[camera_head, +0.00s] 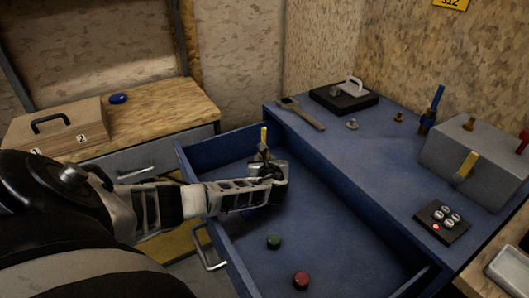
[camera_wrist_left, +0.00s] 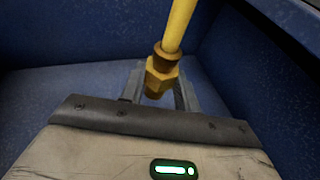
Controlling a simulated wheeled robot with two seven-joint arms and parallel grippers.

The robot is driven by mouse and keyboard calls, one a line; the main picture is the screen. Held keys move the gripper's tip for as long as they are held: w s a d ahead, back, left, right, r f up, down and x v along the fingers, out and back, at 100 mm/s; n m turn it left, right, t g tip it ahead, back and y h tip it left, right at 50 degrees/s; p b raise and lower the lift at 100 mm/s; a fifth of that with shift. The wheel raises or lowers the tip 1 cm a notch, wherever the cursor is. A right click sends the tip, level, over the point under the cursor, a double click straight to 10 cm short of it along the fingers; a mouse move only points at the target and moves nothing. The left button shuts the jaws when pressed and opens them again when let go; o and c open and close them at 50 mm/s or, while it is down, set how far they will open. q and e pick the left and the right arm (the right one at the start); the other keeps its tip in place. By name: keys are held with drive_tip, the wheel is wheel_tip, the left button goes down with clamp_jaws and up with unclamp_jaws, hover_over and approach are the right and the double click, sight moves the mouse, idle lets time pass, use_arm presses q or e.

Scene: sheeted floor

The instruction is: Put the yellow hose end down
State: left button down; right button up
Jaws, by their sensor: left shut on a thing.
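My left gripper (camera_head: 266,165) is over the open blue drawer (camera_head: 330,235), near its far left corner. It is shut on the yellow hose end (camera_head: 264,136), which stands roughly upright in the jaws. In the left wrist view the yellow hose end (camera_wrist_left: 176,40) shows its brass hex fitting (camera_wrist_left: 160,76) between the fingers. The blue drawer walls and floor (camera_wrist_left: 60,100) lie behind it. I cannot tell whether the fitting touches the drawer floor. My right gripper is not in view.
A green disc (camera_head: 273,241) and a red disc (camera_head: 301,280) lie in the drawer. The blue worktop (camera_head: 370,140) holds a hammer-like tool (camera_head: 303,113), a black plate (camera_head: 343,97), a grey block with fittings (camera_head: 480,160) and a button box (camera_head: 442,221). A wooden box (camera_head: 60,130) stands at left.

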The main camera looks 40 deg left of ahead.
use_arm(q)
drive_tip(key=shift+f+b, duration=0.35)
drive_tip(key=shift+f, duration=0.25)
drive_tip(key=c, duration=1)
unclamp_jaws()
drive_tip(key=shift+c, duration=0.2)
drive_tip(key=shift+r, duration=0.1)
drive_tip(key=shift+r, duration=0.2)
drive_tip(key=shift+r+p, duration=0.6)
drive_tip(key=shift+p, duration=0.1)
drive_tip(key=p+v, duration=0.1)
drive_tip(key=v, duration=1.1)
drive_tip(key=shift+f+p, duration=0.2)
drive_tip(key=shift+p, duration=0.2)
